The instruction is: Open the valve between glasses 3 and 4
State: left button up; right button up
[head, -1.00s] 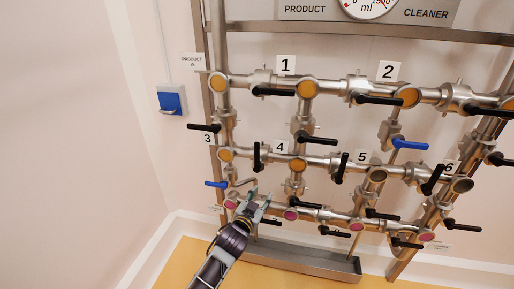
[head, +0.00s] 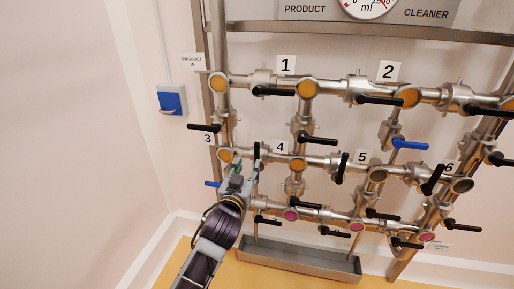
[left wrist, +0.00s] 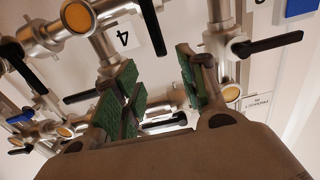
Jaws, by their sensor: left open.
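The valve between glasses 3 and 4 has a black handle (head: 257,154) that stands upright, across the middle pipe. Glass 3 (head: 225,155) is a yellow sight glass left of it; glass 4 (head: 298,164) is to its right. My left gripper (head: 244,172) is open and empty, just below and left of this handle. In the left wrist view the scene is turned over: the handle (left wrist: 152,25) hangs from the top edge above the gap between the green-padded fingers of my gripper (left wrist: 157,68). I cannot tell whether they touch. My right gripper is not in view.
Another black handle (head: 203,127) sits above glass 3. A blue handle (head: 212,184) is left of my gripper. The lower pipe row with pink glasses (head: 290,215) and a metal trough (head: 300,262) lie below.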

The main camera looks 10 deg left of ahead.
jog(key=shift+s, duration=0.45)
pick_arm(q)
jog(key=shift+w, duration=0.15)
send_near(256, 148)
jog(key=shift+w, duration=1.4)
jog(key=shift+w+p, duration=0.65)
jog(key=shift+w, duration=2.4)
jog(key=shift+w+p, duration=0.35)
jog(key=shift+w, duration=0.7)
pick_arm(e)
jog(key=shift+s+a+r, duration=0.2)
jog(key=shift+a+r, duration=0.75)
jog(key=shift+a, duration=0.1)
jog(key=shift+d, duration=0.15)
